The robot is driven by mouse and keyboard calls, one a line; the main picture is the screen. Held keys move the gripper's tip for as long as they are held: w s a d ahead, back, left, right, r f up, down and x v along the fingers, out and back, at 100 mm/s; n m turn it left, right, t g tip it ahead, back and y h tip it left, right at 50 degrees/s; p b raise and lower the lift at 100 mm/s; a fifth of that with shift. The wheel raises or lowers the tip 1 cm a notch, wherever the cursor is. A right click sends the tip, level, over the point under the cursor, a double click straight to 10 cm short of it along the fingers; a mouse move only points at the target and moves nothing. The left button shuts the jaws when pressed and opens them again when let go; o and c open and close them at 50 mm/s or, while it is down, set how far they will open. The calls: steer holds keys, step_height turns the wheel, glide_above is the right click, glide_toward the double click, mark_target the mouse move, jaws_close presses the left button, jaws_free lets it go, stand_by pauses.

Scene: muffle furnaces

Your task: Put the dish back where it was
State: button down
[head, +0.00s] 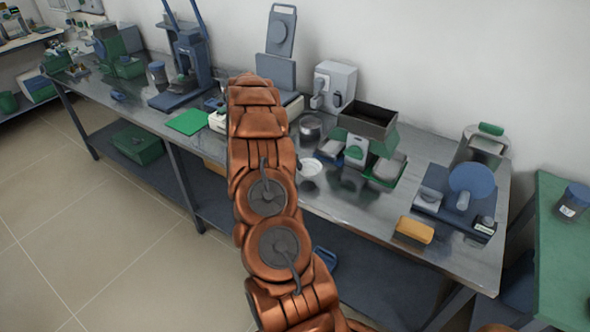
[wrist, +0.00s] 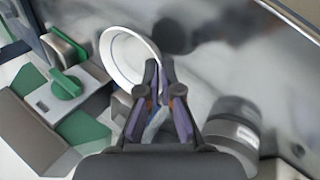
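The dish is a shallow white round bowl (wrist: 122,58). In the wrist view it is left of and beyond my fingertips, with its right rim reaching between them. In the head view the dish (head: 312,167) shows just right of my arm, over the metal bench (head: 345,200). My gripper (wrist: 160,72) has its two dark fingers close together, pinching the dish's rim. My gripper is hidden behind my own arm in the head view. I cannot tell whether the dish touches the bench top.
A metal pot (head: 311,128) stands behind the dish. An open dark box (head: 368,122) and green-and-grey devices (head: 355,150) stand to the right. An orange-yellow block (head: 414,230) lies near the front edge. A green mat (head: 188,121) lies left of my arm.

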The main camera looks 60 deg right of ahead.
mark_target(301, 179)
step_height(301, 179, down, 3)
steer(key=shift+r+p, duration=0.2)
steer(key=shift+p, duration=0.5)
steer(key=shift+f, duration=0.2)
steer(key=shift+f+b, duration=0.2)
steer(key=shift+b, duration=0.1)
steer(key=c, duration=1.3)
jaws_free()
steer(key=shift+r, duration=0.1)
